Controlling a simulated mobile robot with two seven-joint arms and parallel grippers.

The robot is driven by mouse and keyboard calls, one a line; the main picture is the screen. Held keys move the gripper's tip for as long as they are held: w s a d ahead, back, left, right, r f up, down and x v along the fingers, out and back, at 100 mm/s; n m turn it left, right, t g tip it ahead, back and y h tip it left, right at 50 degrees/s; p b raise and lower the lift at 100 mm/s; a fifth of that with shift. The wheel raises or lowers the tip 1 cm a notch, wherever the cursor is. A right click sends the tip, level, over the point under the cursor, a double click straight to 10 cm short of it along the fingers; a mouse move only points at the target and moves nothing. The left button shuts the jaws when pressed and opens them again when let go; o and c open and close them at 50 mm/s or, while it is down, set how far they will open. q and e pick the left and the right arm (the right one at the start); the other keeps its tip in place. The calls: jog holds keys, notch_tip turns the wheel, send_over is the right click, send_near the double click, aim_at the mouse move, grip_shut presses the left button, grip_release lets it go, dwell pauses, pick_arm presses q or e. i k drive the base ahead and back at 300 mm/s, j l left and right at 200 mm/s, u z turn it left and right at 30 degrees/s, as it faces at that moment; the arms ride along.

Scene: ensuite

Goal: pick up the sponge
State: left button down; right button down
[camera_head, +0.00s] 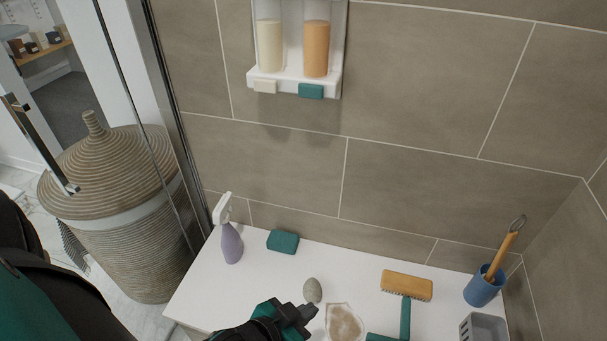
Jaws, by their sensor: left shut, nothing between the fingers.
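A teal rectangular block (283,241), which looks like the sponge, lies on the white bench top (340,262) near the back wall, right of the spray bottle. My left gripper (308,314) is at the bottom middle of the view, shut and empty. It is nearer to me than the teal block and to its right, apart from it. A grey oval stone (312,290) lies just beyond the fingertips. My right gripper is not in view.
A purple spray bottle (231,243) stands left of the block. A tan-centred pale piece (344,323), a wooden brush (406,286), a teal-handled tool (404,318), a blue cup (484,287) and a grey container (484,327) are to the right. A glass panel edges the left.

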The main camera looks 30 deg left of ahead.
aim_at(278, 241)
jog(key=u, duration=1.25)
